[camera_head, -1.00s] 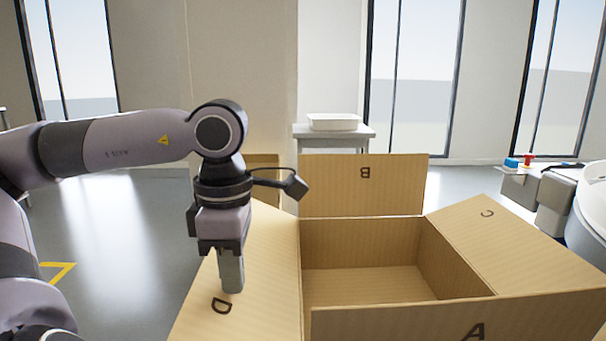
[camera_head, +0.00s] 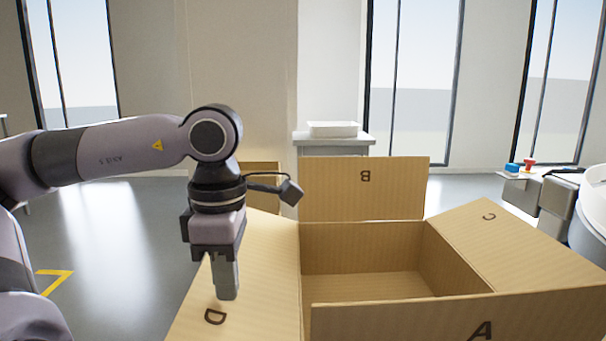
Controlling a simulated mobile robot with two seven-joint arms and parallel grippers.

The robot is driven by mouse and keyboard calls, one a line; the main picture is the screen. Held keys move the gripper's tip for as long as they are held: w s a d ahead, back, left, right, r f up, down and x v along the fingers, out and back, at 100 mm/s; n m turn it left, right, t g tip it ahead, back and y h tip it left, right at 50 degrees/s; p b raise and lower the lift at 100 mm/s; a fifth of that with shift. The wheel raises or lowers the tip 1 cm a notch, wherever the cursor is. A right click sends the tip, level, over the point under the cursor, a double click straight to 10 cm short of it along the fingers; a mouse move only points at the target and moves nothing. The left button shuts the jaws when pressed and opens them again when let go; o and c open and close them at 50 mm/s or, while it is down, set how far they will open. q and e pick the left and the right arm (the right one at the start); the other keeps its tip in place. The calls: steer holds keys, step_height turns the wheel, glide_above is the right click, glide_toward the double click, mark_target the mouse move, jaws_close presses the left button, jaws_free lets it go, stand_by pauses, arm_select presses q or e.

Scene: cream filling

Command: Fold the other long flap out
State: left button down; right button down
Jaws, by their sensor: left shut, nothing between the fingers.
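An open, empty-looking cardboard box (camera_head: 365,262) stands in front of me. Its left flap D (camera_head: 262,268) is folded outward and slopes away to the left. Its right flap C (camera_head: 500,228) is folded outward to the right. The far flap B (camera_head: 363,190) stands up. The near flap A (camera_head: 440,318) is also raised and hides part of the inside. My left gripper (camera_head: 227,296) points down with its fingers shut and empty, at flap D beside the letter; I cannot tell whether it touches. My right gripper is not in view.
A white tray (camera_head: 332,129) sits on a grey table (camera_head: 310,139) behind the box. More cardboard (camera_head: 262,170) shows behind my left wrist. Equipment with red and blue parts (camera_head: 540,180) stands at the right. Open floor lies to the left.

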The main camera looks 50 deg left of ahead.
arm_select(q)
step_height(320, 180, up, 7)
steer(key=p, duration=0.5)
steer(key=shift+f, duration=0.1)
steer(key=shift+s, duration=0.1)
stand_by(0.3)
